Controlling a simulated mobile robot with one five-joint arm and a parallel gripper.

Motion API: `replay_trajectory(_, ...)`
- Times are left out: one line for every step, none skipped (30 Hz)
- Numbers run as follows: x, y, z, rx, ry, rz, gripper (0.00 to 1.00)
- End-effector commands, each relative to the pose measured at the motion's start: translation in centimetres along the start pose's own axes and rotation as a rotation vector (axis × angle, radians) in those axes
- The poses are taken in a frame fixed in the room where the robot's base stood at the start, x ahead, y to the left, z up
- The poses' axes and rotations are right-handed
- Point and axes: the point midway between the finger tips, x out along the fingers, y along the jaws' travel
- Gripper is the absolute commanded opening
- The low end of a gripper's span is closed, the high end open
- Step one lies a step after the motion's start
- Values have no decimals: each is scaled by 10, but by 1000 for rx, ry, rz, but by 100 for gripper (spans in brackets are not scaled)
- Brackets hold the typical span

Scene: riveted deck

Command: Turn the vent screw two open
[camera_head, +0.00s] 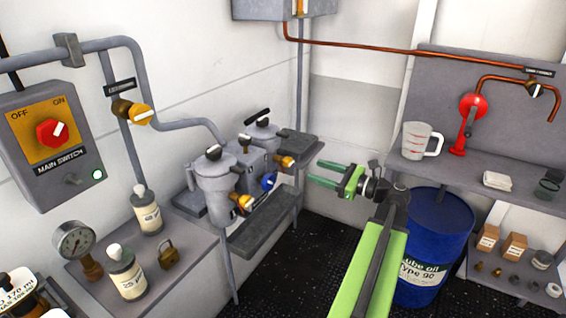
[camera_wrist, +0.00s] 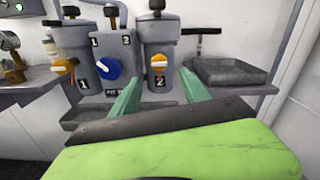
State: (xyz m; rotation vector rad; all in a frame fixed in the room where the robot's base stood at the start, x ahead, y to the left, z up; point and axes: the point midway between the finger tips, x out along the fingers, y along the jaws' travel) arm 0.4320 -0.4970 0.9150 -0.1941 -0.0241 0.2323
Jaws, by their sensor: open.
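The twin filter unit has two grey canisters on the left wall. The canister marked 2 (camera_wrist: 160,44) is in the upper middle of the wrist view, and is the farther one in the head view (camera_head: 264,135). A small black-and-white screw (camera_wrist: 157,7) on its lid, probably vent screw two, is cut by the top edge. Its exact setting is unclear. My gripper (camera_head: 315,172) is open and empty, right of the unit, apart from it. In the wrist view its green fingers (camera_wrist: 160,84) spread below canister 2, on either side of its orange valve (camera_wrist: 158,63).
The blue changeover knob (camera_wrist: 109,68) and the canister marked 1 (camera_wrist: 77,45) stand to the left. A black bar handle (camera_wrist: 201,31) juts right above a grey tray (camera_wrist: 225,72). A blue drum (camera_head: 438,232) stands right of my arm.

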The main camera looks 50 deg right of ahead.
Motion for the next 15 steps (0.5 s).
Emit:
replay_trajectory(15, 2, 0, 0, -1, 5, 54)
replay_trajectory(23, 2, 0, 0, -1, 7, 54)
replay_trajectory(34, 2, 0, 0, -1, 6, 54)
replay_trajectory(42, 3, 0, -1, -1, 8, 54)
replay_trajectory(50, 2, 0, -1, -1, 7, 54)
replay_trajectory(60, 3, 0, -1, -1, 9, 54)
replay_trajectory(68, 3, 0, -1, -1, 8, 54)
replay_trajectory(76, 3, 0, -1, -1, 10, 54)
replay_trajectory(85, 3, 0, -1, -1, 8, 54)
replay_trajectory(92, 3, 0, -1, -1, 9, 54)
replay_trajectory(98, 3, 0, -1, -1, 9, 54)
replay_trajectory(105, 3, 0, -1, -1, 8, 54)
replay_trajectory(110, 3, 0, -1, -1, 9, 54)
replay_trajectory(115, 3, 0, -1, -1, 9, 54)
replay_trajectory(119, 3, 0, -1, 0, 7, 54)
